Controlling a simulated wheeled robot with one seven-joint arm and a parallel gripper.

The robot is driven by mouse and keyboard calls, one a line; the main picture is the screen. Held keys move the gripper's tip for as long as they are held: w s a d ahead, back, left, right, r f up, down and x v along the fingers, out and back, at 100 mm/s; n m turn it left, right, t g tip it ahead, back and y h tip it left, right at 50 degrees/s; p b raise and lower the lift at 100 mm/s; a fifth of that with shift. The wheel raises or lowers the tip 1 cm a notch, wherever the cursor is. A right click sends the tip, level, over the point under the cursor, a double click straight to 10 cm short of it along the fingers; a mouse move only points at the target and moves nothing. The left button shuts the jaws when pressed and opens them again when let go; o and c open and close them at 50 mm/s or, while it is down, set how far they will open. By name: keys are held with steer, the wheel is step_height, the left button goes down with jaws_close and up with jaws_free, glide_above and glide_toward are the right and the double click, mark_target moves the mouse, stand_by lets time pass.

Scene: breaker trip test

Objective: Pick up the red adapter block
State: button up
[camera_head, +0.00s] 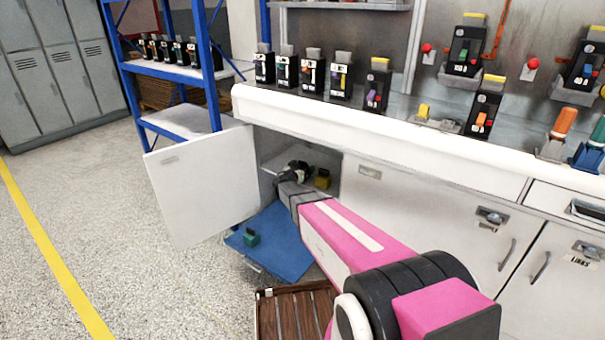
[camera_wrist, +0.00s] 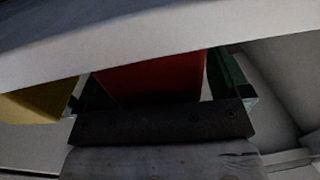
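In the wrist view, the red adapter block (camera_wrist: 155,78) lies straight ahead of my gripper (camera_wrist: 158,92), between its two dark fingers. A thin light gap shows between the block and the right finger, so the fingers look open around it. The block's top is hidden behind a pale edge. In the head view, my gripper (camera_head: 293,172) reaches into the open lower cabinet, and the red block is hidden there. A yellow block (camera_head: 322,179) stands right of my gripper; a yellow block also shows at left in the wrist view (camera_wrist: 35,102). Something green (camera_wrist: 228,75) is by the right finger.
The white cabinet door (camera_head: 200,185) stands open on the left. A green block (camera_head: 251,238) lies on a blue mat (camera_head: 285,240) before the cabinet. The white counter (camera_head: 370,135) overhangs the opening. A brown slatted crate (camera_head: 290,315) is on the floor near my arm.

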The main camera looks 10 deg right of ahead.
steer(key=c, duration=1.5)
steer(key=shift+r, duration=0.1)
steer(key=shift+c, duration=0.8)
steer(key=shift+r, duration=0.1)
